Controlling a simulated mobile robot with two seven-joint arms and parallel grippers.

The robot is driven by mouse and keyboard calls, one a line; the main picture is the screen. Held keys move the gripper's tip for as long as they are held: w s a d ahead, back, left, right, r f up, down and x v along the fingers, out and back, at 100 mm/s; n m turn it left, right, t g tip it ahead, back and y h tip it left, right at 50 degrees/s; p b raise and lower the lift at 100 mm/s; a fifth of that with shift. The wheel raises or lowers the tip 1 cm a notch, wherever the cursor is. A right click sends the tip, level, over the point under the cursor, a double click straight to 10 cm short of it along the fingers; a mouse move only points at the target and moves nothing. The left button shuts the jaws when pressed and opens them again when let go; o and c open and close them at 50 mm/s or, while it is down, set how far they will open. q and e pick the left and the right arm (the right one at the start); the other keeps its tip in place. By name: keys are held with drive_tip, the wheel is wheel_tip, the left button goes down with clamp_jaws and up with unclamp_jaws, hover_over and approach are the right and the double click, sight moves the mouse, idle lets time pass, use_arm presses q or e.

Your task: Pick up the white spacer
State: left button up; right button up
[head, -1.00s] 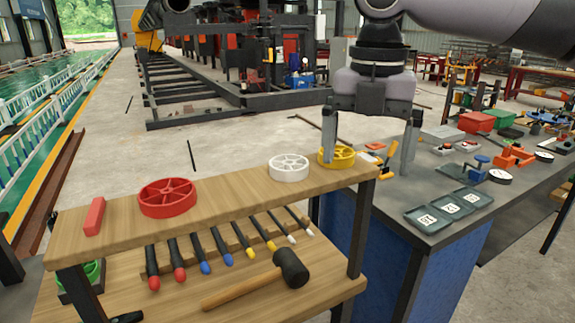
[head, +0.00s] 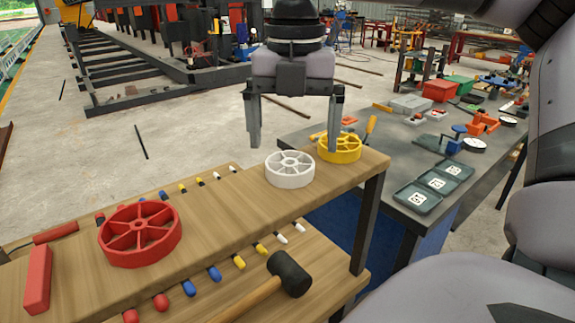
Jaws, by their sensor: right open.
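The white spacer (head: 289,169), a spoked wheel, lies flat on the upper wooden shelf, between the red spacer (head: 140,233) and the yellow spacer (head: 339,148). My right gripper (head: 293,146) points down, open and empty, with its fingers wide apart. In the picture its left finger is up and left of the white spacer. Its right finger overlaps the yellow spacer; whether they touch I cannot tell. The white spacer is in plain view between the fingertips and below them. My left gripper is not in view.
A red block (head: 37,279) stands at the shelf's left end. A black-headed mallet (head: 288,274) and several coloured-tip tools lie on the lower shelf. Bare shelf lies between the red and white spacers.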

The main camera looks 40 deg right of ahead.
sight(290, 154)
drive_tip(key=shift+w+a+f, duration=0.1)
drive_tip(key=shift+a+f, duration=0.05)
drive_tip(key=shift+f, duration=1.75)
drive_tip(key=c, duration=1.3)
drive_tip(key=shift+o, duration=0.2)
drive_tip(key=shift+r, duration=0.15)
wheel_tip(290, 154, up, 10)
